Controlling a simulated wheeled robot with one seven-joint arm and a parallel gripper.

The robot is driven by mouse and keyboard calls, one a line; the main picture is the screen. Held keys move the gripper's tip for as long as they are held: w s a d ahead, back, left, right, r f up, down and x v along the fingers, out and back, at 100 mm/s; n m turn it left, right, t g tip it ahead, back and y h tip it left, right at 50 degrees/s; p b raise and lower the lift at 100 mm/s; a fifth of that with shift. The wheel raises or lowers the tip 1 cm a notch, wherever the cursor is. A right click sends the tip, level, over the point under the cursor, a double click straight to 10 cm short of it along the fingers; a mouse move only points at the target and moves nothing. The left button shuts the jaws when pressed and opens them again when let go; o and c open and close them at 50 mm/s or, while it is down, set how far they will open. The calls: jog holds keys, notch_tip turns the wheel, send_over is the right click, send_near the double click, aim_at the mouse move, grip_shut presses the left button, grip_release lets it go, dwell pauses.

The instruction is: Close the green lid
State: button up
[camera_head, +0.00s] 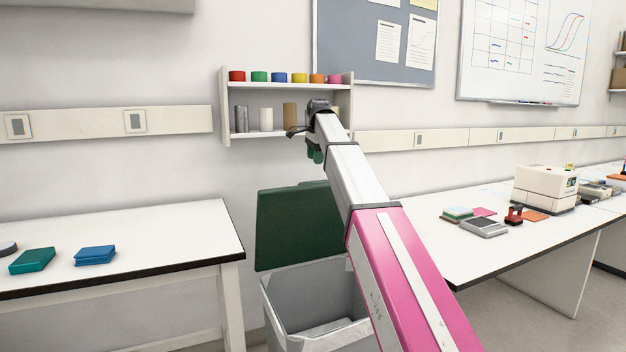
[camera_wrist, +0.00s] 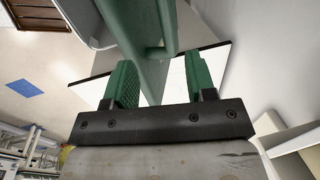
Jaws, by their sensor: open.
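The green lid (camera_head: 292,228) stands open and upright at the back of a grey bin (camera_head: 272,303), partly hidden by my arm in the head view. In the wrist view the lid (camera_wrist: 145,35) shows nearly edge-on, its near end reaching between my fingers. My gripper (camera_head: 316,153) is at the arm's far end, above the lid's top edge in the head view. In the wrist view my gripper (camera_wrist: 160,72) is open, with a green finger on each side of the lid's edge. I cannot tell whether either finger touches it.
A white table (camera_head: 150,240) with teal and blue items stands left of the bin. A second bench (camera_head: 440,240) with instruments stands right. A wall shelf (camera_head: 285,87) with coloured rolls is behind my gripper. The bin's top is uncovered.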

jog(key=w+f, duration=0.1)
jog(key=f, duration=0.6)
jog(key=w+f, duration=0.1)
jog(key=f, duration=0.2)
jog(key=shift+w+a+f, duration=0.25)
jog(key=shift+w+a, duration=0.1)
